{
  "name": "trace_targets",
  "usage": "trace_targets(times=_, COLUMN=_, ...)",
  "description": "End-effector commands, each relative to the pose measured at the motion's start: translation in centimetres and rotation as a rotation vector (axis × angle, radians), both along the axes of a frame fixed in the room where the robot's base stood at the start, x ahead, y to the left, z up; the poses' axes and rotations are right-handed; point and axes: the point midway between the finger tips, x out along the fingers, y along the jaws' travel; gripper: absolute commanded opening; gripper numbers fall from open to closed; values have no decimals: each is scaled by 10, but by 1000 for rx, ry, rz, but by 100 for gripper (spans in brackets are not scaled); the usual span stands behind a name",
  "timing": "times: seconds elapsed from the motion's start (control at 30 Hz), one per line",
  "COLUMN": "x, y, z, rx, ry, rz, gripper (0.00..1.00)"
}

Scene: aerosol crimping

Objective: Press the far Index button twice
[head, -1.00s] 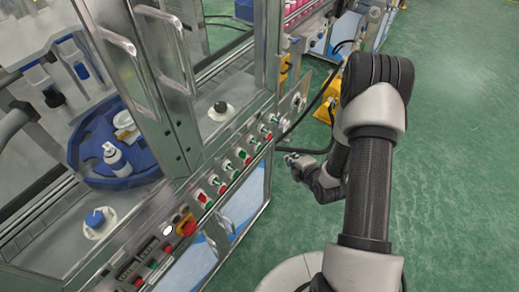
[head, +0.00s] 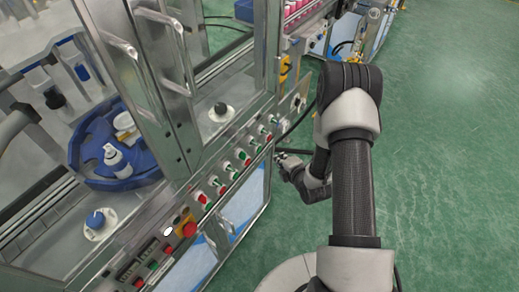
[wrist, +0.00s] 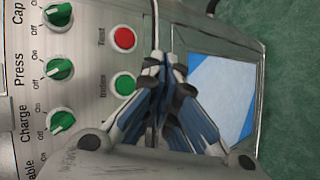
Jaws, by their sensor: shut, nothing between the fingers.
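In the wrist view, a green button labelled Index (wrist: 124,84) sits in a white ring on the metal panel. A red button labelled Test (wrist: 123,38) is above it in the picture. My gripper (wrist: 166,62) is shut and empty, its tips appearing just right of the two buttons. I cannot tell how far its tips are from the panel. In the head view my gripper (head: 281,157) is beside the far part of the machine's button panel (head: 207,213). The labels are too small to read there.
Green selector knobs for Cap (wrist: 59,16), Press (wrist: 60,70) and Charge (wrist: 61,121) line the panel's left in the wrist view. A cabinet door with a blue-and-white window (head: 243,205) is below the buttons. Open green floor (head: 450,170) lies right of my arm.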

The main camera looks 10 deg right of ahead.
Motion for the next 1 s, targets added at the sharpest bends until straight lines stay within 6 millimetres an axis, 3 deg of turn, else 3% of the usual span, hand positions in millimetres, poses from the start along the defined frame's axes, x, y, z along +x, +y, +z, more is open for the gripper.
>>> trace_targets(times=0.1, x=13, y=13, z=1, rx=2, ry=-1, rz=4, gripper=0)
trace_targets(times=0.4, x=31, y=29, z=-1, rx=2, ry=0, rz=0, gripper=0)
trace_targets(times=1.0, x=33, y=30, z=0, rx=2, ry=0, rz=-1, gripper=0)
